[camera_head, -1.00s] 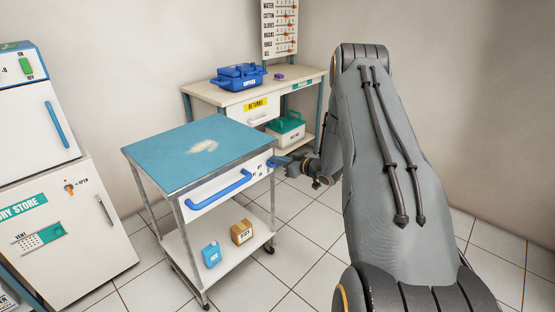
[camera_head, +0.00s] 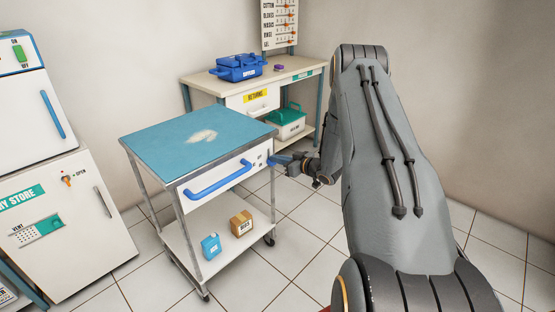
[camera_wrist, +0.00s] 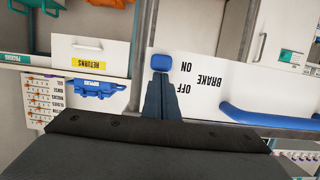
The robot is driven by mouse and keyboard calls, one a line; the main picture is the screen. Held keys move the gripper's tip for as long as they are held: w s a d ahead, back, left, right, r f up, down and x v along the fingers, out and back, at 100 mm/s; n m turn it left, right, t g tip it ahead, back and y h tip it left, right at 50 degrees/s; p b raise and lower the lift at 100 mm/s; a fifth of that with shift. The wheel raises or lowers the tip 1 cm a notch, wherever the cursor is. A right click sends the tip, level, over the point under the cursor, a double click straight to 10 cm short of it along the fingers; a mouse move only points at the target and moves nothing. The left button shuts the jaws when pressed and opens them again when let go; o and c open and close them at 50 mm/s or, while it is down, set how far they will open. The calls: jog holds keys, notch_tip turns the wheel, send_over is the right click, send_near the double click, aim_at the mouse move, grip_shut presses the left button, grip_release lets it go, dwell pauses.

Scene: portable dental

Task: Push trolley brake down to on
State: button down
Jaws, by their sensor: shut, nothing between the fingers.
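The trolley (camera_head: 145,185) has a blue top and a white front panel with a blue handle (camera_head: 218,182). The wrist view is upside down and shows the panel's BRAKE, ON and OFF lettering (camera_wrist: 209,80). A blue brake knob (camera_wrist: 161,60) sits beside the ON word. My gripper (camera_wrist: 160,76) is shut and empty, its tips right at the knob; I cannot tell whether they touch. In the head view my gripper (camera_head: 285,161) is at the right end of the panel, and the knob is hard to make out there.
A bench (camera_head: 300,70) with a blue case (camera_head: 238,68) stands behind the trolley. A green-lidded box (camera_head: 287,127) is under it. A white cabinet (camera_head: 80,230) is at left. The tiled floor right of the trolley is clear.

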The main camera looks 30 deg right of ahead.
notch_tip(320, 180, up, 4)
jog(key=shift+r+p, duration=0.2)
jog(key=shift+p, duration=1.05)
jog(key=b+v, duration=0.1)
jog(key=v, duration=0.8)
jog(key=shift+s+d, duration=0.15)
jog(key=shift+s, duration=0.25)
jog(key=shift+f, duration=0.1)
